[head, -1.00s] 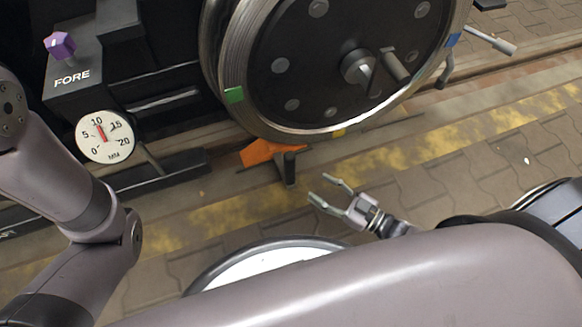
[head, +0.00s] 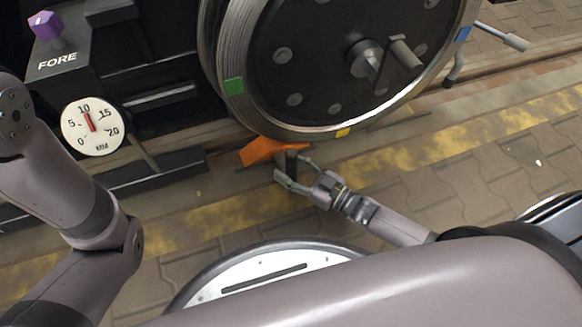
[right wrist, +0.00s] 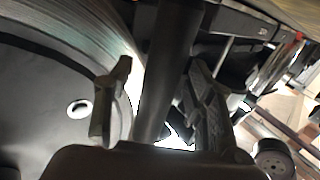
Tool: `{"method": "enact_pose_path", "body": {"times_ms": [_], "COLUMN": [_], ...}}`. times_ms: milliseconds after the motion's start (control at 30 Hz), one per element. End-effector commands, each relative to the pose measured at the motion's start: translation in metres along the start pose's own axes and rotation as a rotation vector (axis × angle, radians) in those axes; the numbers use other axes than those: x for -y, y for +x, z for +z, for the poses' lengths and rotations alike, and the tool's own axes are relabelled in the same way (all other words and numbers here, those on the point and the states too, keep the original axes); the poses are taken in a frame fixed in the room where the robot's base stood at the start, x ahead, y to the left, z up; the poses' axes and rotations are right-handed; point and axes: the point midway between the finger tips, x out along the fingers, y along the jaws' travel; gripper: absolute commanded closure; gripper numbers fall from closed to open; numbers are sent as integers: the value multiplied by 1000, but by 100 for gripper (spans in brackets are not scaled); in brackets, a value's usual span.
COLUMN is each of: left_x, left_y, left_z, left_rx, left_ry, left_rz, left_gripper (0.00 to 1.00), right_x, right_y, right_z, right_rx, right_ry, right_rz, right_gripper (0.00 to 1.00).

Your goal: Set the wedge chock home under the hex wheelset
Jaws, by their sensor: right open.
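The orange wedge chock (head: 258,151) lies on the rail at the foot of the big dark wheel (head: 325,70). Its tip side is partly hidden by the wheel rim, so I cannot tell whether they touch. A dark upright handle (head: 291,158) stands at the chock's near side. My right gripper (head: 290,167) is open, with its fingers on either side of the handle. In the right wrist view the dark handle (right wrist: 172,70) passes between the two open fingers (right wrist: 158,75). My left gripper is out of view.
A box marked FORE (head: 70,68) carries a purple hexagonal knob (head: 45,25). A round gauge (head: 92,126) with a red needle stands left of the chock. A lever (head: 505,37) sticks out at the wheel's right.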

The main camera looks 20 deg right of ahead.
Motion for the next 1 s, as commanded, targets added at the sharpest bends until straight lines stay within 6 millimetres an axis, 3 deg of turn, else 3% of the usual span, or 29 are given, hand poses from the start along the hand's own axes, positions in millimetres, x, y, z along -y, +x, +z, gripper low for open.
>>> {"method": "enact_pose_path", "body": {"times_ms": [767, 1000], "left_x": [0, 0], "left_y": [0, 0], "left_z": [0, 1], "left_rx": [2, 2], "left_ry": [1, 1], "left_rz": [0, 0], "left_gripper": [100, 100], "right_x": [0, 0], "right_y": [0, 0], "right_z": [0, 0], "right_rx": [0, 0], "right_ry": [1, 0], "right_rz": [0, 0], "right_gripper": [99, 100]}}
